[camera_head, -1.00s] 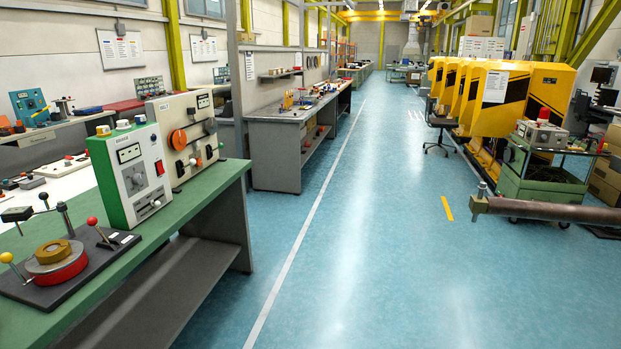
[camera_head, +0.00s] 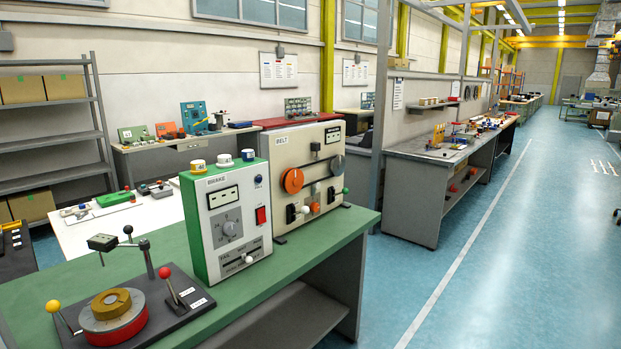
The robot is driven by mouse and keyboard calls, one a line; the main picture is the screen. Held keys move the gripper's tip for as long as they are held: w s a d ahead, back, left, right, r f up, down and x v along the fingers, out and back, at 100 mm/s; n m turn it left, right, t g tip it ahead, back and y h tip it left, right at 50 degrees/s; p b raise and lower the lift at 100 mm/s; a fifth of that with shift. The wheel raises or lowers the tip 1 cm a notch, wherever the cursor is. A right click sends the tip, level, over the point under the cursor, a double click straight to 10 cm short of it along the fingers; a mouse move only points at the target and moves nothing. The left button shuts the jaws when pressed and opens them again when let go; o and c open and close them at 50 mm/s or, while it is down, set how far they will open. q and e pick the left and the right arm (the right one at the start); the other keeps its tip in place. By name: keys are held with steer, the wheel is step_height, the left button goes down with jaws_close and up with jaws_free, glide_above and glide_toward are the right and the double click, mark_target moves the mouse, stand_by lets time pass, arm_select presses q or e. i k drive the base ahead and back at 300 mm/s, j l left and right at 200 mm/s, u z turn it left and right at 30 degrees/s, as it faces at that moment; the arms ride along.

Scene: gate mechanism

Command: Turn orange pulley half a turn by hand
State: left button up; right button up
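The orange pulley (camera_head: 293,181) is a round disc on the front of the cream panel labelled BELT (camera_head: 325,142). The panel stands upright at the far end of the green bench. Dark round wheels, levers and small knobs sit beside and below the pulley on the same panel. Neither of my grippers shows in the head view.
The BRAKE box (camera_head: 228,220), green and white, stands just in front of the BELT panel on the green bench (camera_head: 190,325). A device with a red disc (camera_head: 116,328) and ball-topped levers is nearer. Blue floor (camera_head: 480,270) right of the bench is clear.

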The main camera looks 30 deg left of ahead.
mark_target(294, 180)
steer(key=i, duration=0.7)
steer(key=i+u, duration=0.15)
steer(key=i, duration=0.5)
steer(key=i+l+u, duration=0.15)
steer(key=i+u, duration=0.3)
steer(key=i+l+u, duration=0.35)
steer(key=u, duration=0.15)
steer(key=i+l+u, duration=0.3)
steer(key=u, duration=0.15)
steer(key=i+l+u, duration=0.2)
steer(key=l+u, duration=0.2)
steer(key=i+l+u, duration=0.2)
steer(key=l+u, duration=0.2)
steer(key=l, duration=0.25)
steer(key=i+l+u, duration=0.2)
steer(key=l, duration=0.15)
steer(key=k+j, duration=0.05)
steer(key=k, duration=0.05)
